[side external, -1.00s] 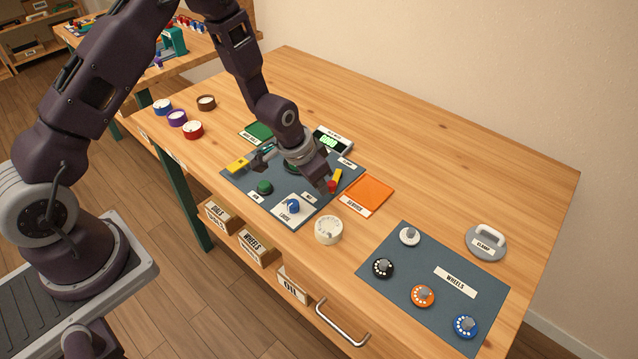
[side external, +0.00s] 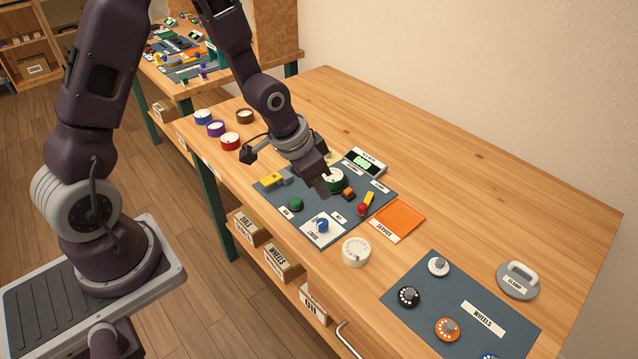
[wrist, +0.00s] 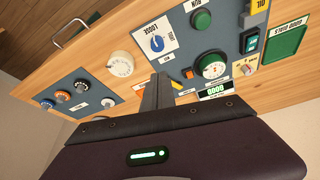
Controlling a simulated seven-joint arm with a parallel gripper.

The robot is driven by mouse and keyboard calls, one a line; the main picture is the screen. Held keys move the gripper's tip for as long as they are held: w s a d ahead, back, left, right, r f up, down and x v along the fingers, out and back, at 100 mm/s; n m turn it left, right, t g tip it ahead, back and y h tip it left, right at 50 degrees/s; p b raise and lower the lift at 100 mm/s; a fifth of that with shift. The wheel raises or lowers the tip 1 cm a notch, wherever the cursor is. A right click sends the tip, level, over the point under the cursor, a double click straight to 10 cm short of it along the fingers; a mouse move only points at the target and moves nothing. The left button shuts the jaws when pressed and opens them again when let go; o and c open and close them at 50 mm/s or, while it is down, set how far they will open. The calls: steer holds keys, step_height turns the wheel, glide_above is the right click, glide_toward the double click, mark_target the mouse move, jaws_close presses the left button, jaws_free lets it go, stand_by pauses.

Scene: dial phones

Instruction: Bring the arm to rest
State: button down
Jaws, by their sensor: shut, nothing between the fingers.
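My gripper (side external: 326,188) hangs over the blue-grey work mat (side external: 341,236) with its fingers shut and empty. In the wrist view the shut fingers (wrist: 157,92) rise at the middle.
Around the gripper stand a blue knob (side external: 322,226), a green button (side external: 295,204), a red-yellow lever (side external: 366,203) and a display (side external: 366,161). The table's far right is clear.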

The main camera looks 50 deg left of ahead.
steer(key=s+a+r+n+y, duration=0.1)
steer(key=s+r, duration=0.3)
steer(key=r, duration=0.4)
steer(key=s+r+y, duration=0.1)
steer(key=s+r, duration=0.3)
steer(key=r, duration=0.3)
steer(key=s+r+n, duration=0.1)
steer(key=s+r, duration=0.2)
steer(key=s, duration=0.4)
steer(key=s+d+r+t, duration=0.1)
steer(key=s+r, duration=0.2)
steer(key=s, duration=0.4)
steer(key=shift+r+n+h, duration=0.2)
steer(key=shift+n+h, duration=0.2)
